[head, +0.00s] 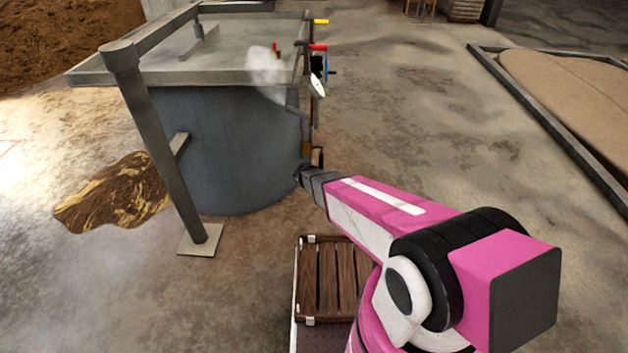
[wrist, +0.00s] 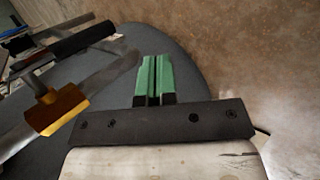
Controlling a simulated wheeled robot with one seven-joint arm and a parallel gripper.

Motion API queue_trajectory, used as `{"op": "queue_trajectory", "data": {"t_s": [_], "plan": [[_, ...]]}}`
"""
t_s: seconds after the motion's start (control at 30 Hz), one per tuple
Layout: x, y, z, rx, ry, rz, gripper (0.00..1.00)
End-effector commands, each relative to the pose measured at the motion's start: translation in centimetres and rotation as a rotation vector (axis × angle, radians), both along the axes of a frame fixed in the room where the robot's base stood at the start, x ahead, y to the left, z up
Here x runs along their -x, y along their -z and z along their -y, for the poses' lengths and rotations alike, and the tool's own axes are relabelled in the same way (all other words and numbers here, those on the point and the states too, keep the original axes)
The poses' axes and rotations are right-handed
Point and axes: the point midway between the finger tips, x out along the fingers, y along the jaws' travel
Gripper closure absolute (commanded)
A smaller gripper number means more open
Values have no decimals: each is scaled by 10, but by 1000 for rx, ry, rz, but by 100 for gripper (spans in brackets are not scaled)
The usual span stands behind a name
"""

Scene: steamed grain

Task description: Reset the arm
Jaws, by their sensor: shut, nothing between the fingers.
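My pink arm reaches forward from the lower right in the head view. My gripper (wrist: 153,78) shows in the wrist view with its two green fingers together and nothing between them. In the head view, the end of the arm is beside the right side of a large grey round vat (head: 215,140), and the fingertips are hard to make out there. In the wrist view, a brass fitting on a pipe (wrist: 58,108) lies to the left of the fingers, apart from them. The dark vat wall (wrist: 190,70) lies behind the fingers.
Pipes with a red-handled valve (head: 318,47) and a yellow-handled valve (head: 321,22) run up the vat's right side, with steam (head: 265,70) nearby. A slanted metal post (head: 160,150) stands at the front left. A wooden crate (head: 335,275) is below my arm. Open floor lies to the right.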

Motion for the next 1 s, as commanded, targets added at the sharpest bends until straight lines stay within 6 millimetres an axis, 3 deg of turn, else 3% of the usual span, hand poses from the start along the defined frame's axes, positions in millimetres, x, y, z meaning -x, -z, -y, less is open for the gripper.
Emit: {"op": "queue_trajectory", "data": {"t_s": [0.33,0.47,0.57,0.7,0.8,1.0], "plan": [[1,-2,2,-4,8,-1,100],[10,-20,27,-49,116,-16,100],[28,-49,66,-131,307,-45,100],[70,-96,125,-290,652,-110,100],[104,-127,156,-404,885,-167,100],[162,-175,189,-590,1238,-282,100]]}}
